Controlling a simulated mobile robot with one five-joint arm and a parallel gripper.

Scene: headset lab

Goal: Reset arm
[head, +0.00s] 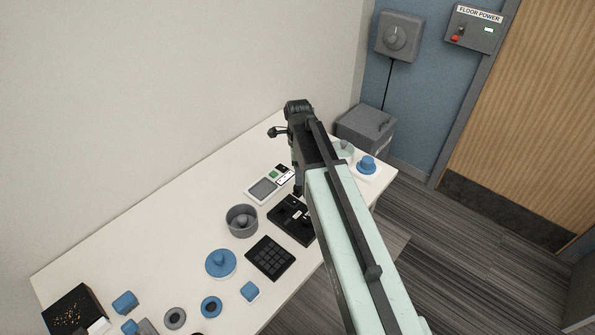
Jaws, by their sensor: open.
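My arm reaches from the lower right up over the right half of the white table (120,238). My gripper (275,131) is small and dark at the arm's far end, in front of the pale wall. It is open, and I see nothing held in it. Its fingers show only small, and the arm hides part of the table beneath it. The gripper appears apart from the objects on the table.
The table holds a grey round bowl (241,221), a blue round lid (220,263), a black keypad (270,258), a black device (289,217), a handheld meter (265,188) and a blue knobbed piece (367,164). A grey box (366,130) stands behind.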

